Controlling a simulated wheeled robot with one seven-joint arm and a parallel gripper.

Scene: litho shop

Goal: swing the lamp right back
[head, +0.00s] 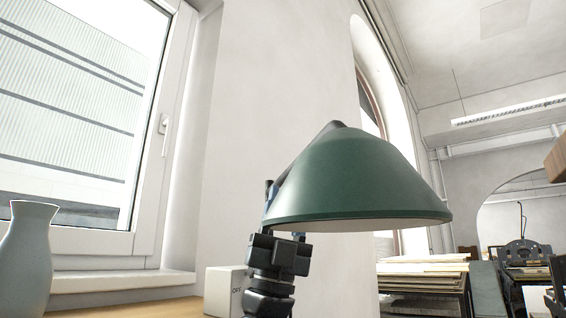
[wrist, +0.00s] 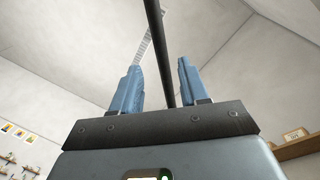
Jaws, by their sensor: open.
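The lamp's dark green conical shade (head: 360,180) hangs in the middle of the head view, its open rim facing down. A dark arm slopes down to the left from its top, partly hidden by the shade. My gripper (wrist: 159,66) is open, its two blue fingers apart in the wrist view. A dark rod (wrist: 154,25), apparently the lamp's arm, runs up through the gap between them, nearer the right finger. I cannot tell whether it touches. In the head view my gripper is mostly hidden behind the shade's left side. The lamp's base is not visible.
A grey-blue vase (head: 28,262) stands at the left by the window (head: 75,110). Stacked boards or paper (head: 422,270) and a dark press (head: 525,255) are at the right.

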